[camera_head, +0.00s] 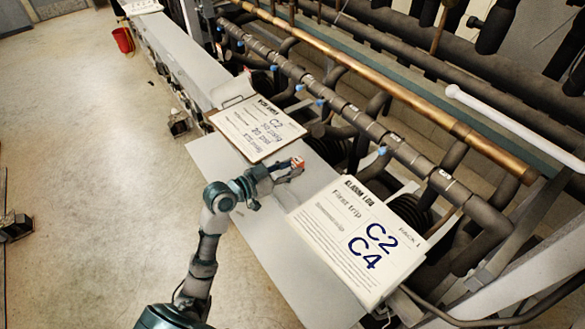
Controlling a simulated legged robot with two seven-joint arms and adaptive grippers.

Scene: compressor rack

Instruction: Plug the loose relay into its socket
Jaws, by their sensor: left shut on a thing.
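My left gripper (284,174) is shut on a small red-and-white object, which looks like the relay (297,162). The gripper and relay are over the pale shelf, between the clipboard and the alarm log sheet. My left arm comes up from the bottom of the view. The relay is small here, and I cannot make out its pins or exact tilt. I cannot pick out a socket in this view. My right gripper is not in view.
A clipboard (256,128) marked C2 lies behind the gripper. An alarm log sheet (357,238) marked C2, C4 lies to the right. Dark pipes and a copper pipe (400,92) run along the rack behind. A red bucket (123,40) stands far left; the floor at left is mostly open.

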